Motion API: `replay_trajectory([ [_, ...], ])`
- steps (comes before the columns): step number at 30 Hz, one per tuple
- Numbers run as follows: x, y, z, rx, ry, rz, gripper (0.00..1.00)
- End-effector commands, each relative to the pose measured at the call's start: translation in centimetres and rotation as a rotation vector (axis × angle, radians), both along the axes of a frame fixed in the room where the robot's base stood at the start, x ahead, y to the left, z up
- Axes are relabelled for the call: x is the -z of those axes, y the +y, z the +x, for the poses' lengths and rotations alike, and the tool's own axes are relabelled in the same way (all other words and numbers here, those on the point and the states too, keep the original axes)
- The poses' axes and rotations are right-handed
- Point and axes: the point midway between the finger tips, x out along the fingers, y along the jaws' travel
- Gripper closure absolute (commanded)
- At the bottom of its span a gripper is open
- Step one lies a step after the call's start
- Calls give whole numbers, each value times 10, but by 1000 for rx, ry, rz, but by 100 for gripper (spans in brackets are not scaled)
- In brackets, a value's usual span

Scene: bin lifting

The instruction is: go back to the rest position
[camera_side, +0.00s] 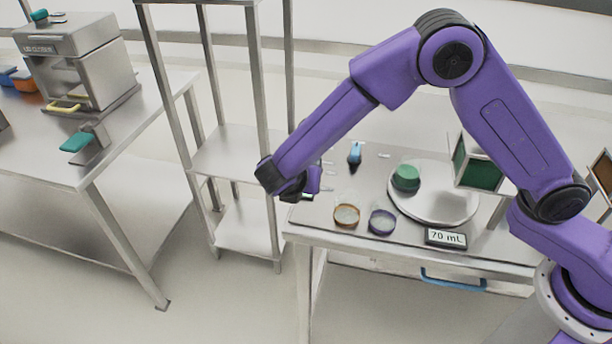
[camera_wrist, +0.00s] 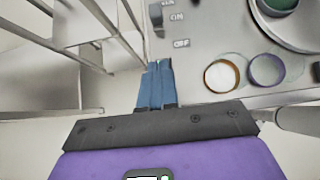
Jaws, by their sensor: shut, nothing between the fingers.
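My gripper (camera_wrist: 159,66) shows in the wrist view as two blue fingers lying side by side, shut and empty. In the side view my purple arm arches over from the right. Its dark wrist end hangs over the left edge of the right-hand bench (camera_side: 330,230), close to the metal rack. The fingers cannot be made out clearly there. In the wrist view the fingertips lie by the bench's edge, below an ON/OFF marking.
An orange-rimmed dish (camera_side: 346,214), a purple-rimmed dish (camera_side: 382,222) and a round plate (camera_side: 440,208) with a green container (camera_side: 406,178) are on the bench. A "70 mL" display (camera_side: 446,238) stands in front. A metal rack (camera_side: 232,150) stands left.

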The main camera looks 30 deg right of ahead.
Motion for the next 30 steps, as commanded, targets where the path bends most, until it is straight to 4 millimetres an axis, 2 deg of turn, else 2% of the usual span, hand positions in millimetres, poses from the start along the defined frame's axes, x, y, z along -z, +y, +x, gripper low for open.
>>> replay_trajectory([
  [6, -8, 6, -6, 1, 0, 0, 100],
  [22, -9, 5, -8, 6, 1, 6, 100],
  [26, -19, -8, -18, 62, -2, 67, 100],
  [30, -39, -36, -48, 194, -1, 205, 100],
])
